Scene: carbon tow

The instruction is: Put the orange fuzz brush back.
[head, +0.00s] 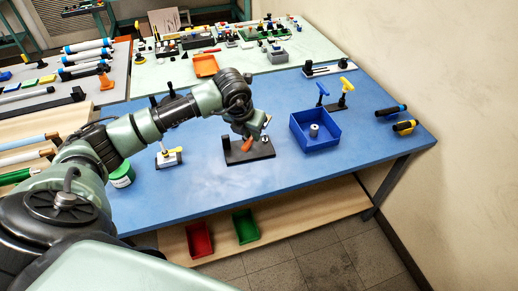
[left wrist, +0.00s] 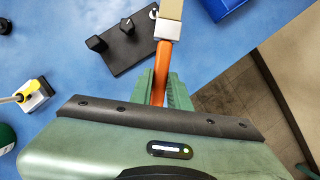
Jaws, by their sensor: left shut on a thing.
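The orange fuzz brush (left wrist: 162,60) is in my left gripper (left wrist: 159,92), between its two green fingers. In the left wrist view its orange handle runs up to a pale metal collar and a beige head at the top edge. In the head view the orange handle (head: 247,144) shows just below my left gripper (head: 248,131). A black stand (left wrist: 125,45) with upright posts lies behind the brush in the left wrist view; in the head view its plate (head: 238,158) is below the gripper. I cannot tell whether brush and stand touch. My right gripper is out of view.
A blue bin (head: 318,142) with a metal spool inside stands right of the stand. A white-and-yellow device (head: 168,158) and a green tub (head: 122,176) are to the left. Red and green bins sit on the lower shelf. The blue table's front middle is clear.

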